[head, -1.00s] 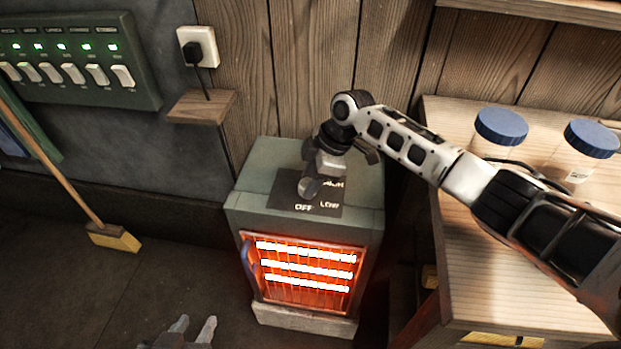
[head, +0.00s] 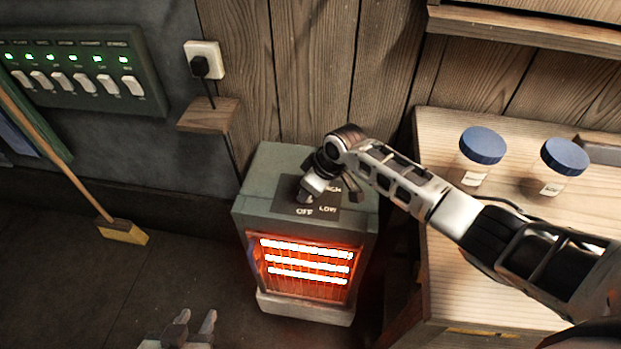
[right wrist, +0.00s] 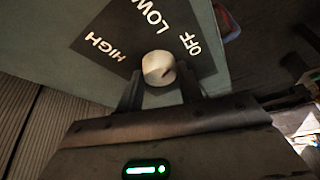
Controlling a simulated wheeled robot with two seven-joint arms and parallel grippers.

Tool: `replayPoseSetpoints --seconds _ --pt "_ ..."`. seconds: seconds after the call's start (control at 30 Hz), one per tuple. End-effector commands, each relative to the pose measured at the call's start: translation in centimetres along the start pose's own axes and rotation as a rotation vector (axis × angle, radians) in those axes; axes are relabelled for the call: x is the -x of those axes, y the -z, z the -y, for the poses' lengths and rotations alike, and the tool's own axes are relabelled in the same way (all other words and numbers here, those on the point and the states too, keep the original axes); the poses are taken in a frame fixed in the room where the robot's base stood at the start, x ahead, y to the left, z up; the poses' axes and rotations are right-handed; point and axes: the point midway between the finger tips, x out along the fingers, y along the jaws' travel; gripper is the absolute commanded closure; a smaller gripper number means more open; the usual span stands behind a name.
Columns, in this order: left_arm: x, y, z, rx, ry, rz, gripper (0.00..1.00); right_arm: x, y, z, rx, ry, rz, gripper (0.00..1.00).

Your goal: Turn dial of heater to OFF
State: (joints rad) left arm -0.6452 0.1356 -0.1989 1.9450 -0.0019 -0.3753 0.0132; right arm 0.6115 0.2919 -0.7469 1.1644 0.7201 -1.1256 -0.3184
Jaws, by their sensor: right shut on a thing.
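The heater (head: 252,225) is a grey-green box with several glowing bars and a dark label plate on top; OFF and LOW are readable. My right gripper (head: 304,197) points down at this plate and hides the dial in the head view. In the right wrist view the dial (right wrist: 157,67) is a pale round knob with a dark reddish mark on its right side. My right gripper (right wrist: 160,94) is shut on it, one finger on either side. HIGH, LOW and OFF surround the knob, OFF to its upper right. My left gripper (head: 196,320) is open and empty at the bottom edge.
A wooden table (head: 450,270) with two blue-lidded jars (head: 482,146) stands right of the heater, under my right arm. A plug (head: 200,67) and small shelf (head: 208,115) are on the wall behind. A switch panel (head: 85,105) and broom (head: 122,232) are at left. Floor left of the heater is clear.

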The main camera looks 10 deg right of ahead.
Motion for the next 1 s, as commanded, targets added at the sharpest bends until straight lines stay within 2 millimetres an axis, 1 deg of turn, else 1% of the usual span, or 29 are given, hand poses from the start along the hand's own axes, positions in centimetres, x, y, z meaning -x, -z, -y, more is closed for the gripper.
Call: replayPoseSetpoints --seconds 0.2,0.5,0.7,1.0 --pt "0.07 -0.02 0.22 0.002 0.006 0.001 0.64 -0.05 0.11 0.27 -0.165 -0.067 -0.002 0.86" --pt "0.07 -0.10 0.18 0.002 0.005 0.003 0.64 -0.05 0.15 0.30 -0.322 -0.133 -0.003 0.86" --pt "0.10 -0.23 0.06 0.003 0.003 0.007 0.64 -0.05 0.10 0.27 -0.374 -0.153 -0.001 0.86" --pt "0.14 -0.30 -0.15 0.003 -0.001 0.009 0.64 -0.05 0.09 0.26 -0.390 -0.161 -0.001 0.86"
